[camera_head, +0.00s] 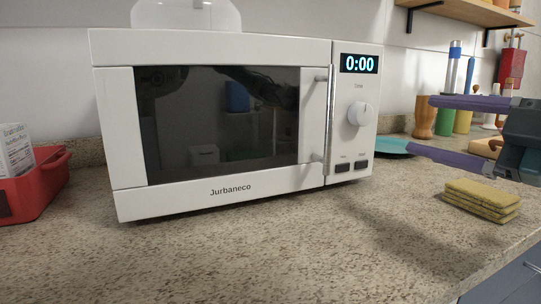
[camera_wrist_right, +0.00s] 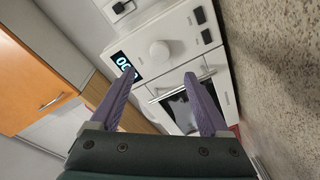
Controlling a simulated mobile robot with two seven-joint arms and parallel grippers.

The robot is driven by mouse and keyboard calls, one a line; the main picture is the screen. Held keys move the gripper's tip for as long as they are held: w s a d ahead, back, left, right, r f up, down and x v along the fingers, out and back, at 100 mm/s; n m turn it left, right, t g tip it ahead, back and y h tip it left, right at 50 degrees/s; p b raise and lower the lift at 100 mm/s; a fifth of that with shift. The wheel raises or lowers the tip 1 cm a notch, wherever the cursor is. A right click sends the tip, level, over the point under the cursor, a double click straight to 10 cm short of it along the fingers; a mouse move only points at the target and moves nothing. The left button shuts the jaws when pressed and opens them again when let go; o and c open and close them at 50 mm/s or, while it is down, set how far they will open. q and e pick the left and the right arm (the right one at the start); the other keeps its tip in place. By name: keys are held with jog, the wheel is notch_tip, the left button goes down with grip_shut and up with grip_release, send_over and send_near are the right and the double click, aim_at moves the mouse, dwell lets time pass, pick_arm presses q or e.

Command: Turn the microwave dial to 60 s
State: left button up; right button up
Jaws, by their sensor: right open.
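The white microwave (camera_head: 215,200) stands on the counter with its door shut. Its display (camera_head: 360,63) reads 0:00. The round white dial (camera_head: 360,114) sits below the display, above two dark buttons. My right gripper (camera_head: 423,124) is at the right of the microwave, its purple fingers spread apart and pointing left toward the dial, with a gap to it. In the right wrist view the dial (camera_wrist_right: 159,50) shows ahead of the open fingers (camera_wrist_right: 158,80), and nothing is between them. My left gripper is not in view.
A stack of yellow sponges (camera_head: 480,199) lies on the counter below my right gripper. A teal plate (camera_head: 395,147) and several upright containers (camera_head: 444,116) stand behind it. A red basket (camera_head: 36,188) is at the far left. The counter before the microwave is clear.

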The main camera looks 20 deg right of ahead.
aim_at(365, 115)
jog(key=w, duration=0.2)
jog(key=w+a+b, duration=0.1)
jog(key=w, duration=0.4)
jog(key=shift+w+a+b, duration=0.3)
jog(key=shift+b, duration=0.1)
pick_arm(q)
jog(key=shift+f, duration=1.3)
pick_arm(e)
jog(key=shift+w+a, duration=0.25)
jog(key=shift+w, duration=0.95)
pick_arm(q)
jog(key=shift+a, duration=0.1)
pick_arm(e)
grip_shut()
